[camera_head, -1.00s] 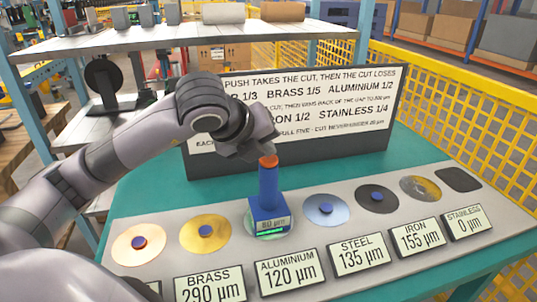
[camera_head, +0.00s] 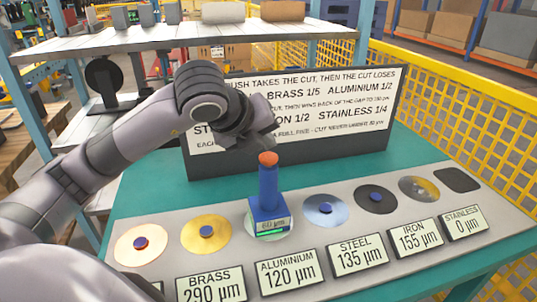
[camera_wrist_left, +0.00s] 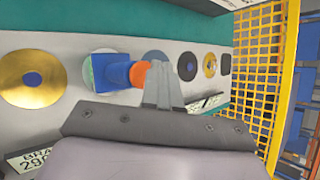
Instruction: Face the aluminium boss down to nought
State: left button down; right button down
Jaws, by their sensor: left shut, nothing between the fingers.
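A blue facing tool (camera_head: 268,192) with an orange cap (camera_head: 268,158) stands upright on the pale aluminium boss (camera_head: 286,229), third disc from the left. Its small display is hard to read, about 60 µm. The aluminium plate (camera_head: 288,272) reads 120 µm. My left gripper (camera_head: 268,143) is shut and empty, just above the cap with a small gap. In the left wrist view the closed fingers (camera_wrist_left: 160,84) appear beside the orange cap (camera_wrist_left: 139,75), with the blue tool (camera_wrist_left: 115,72) left of it. My right gripper does not show.
Copper (camera_head: 139,245), brass (camera_head: 199,244), steel (camera_head: 316,218) and other discs flank the tool on the grey panel. A yellow mesh fence (camera_head: 470,120) is at right.

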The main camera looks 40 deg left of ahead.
aim_at(265, 158)
pick_arm(q)
jog(key=shift+r+p, duration=1.6)
jog(key=shift+r, duration=1)
jog(key=shift+f, duration=0.1)
